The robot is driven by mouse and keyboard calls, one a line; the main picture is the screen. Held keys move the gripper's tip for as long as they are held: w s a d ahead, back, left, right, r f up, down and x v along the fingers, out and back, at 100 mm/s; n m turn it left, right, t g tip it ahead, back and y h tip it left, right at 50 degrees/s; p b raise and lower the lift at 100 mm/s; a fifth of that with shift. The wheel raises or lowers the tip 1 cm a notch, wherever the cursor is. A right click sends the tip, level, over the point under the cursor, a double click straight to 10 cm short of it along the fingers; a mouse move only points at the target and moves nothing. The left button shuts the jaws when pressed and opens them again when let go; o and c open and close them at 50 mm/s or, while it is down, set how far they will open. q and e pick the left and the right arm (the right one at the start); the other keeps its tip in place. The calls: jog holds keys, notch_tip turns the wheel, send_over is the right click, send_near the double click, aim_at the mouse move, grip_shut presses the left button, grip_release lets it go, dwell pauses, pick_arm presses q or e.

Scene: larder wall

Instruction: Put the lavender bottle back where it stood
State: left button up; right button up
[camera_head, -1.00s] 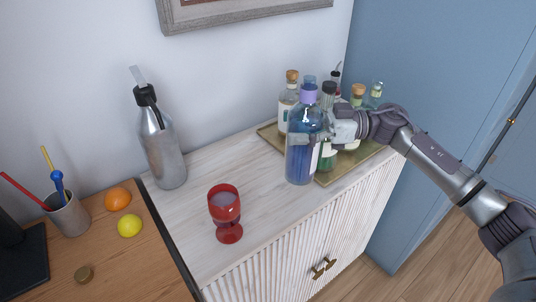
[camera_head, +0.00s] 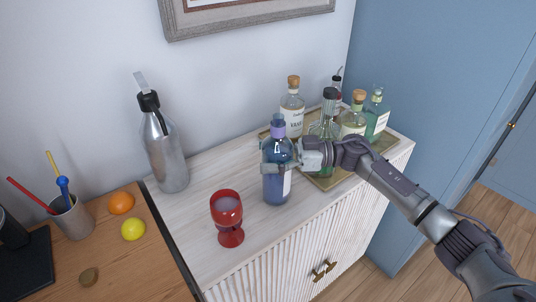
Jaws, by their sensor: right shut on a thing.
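The lavender bottle (camera_head: 277,180) is blue glass with a lavender neck band and a pale label edge. It is upright over the white cabinet top, left of the gold tray (camera_head: 325,183). I cannot tell whether its base touches the wood. My right gripper (camera_head: 283,164) is shut on the bottle's body, reaching in from the right. The tray holds several other bottles, including a cork-topped white-label bottle (camera_head: 292,112) at its back left and a green dark-capped bottle (camera_head: 324,130). My left gripper does not show.
A red goblet (camera_head: 228,212) stands left of and in front of the lavender bottle, close by. A grey metal siphon (camera_head: 163,150) stands at the cabinet's back left. A wooden desk with an orange (camera_head: 120,203) and a lemon (camera_head: 133,229) adjoins at left. Wood between siphon and bottle is bare.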

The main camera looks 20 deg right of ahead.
jog(key=o, duration=1.8)
jog(key=shift+s+f, duration=0.1)
jog(key=shift+f, duration=0.05)
jog(key=b+v, duration=0.3)
jog(key=v, duration=0.9)
jog(key=shift+d, duration=0.1)
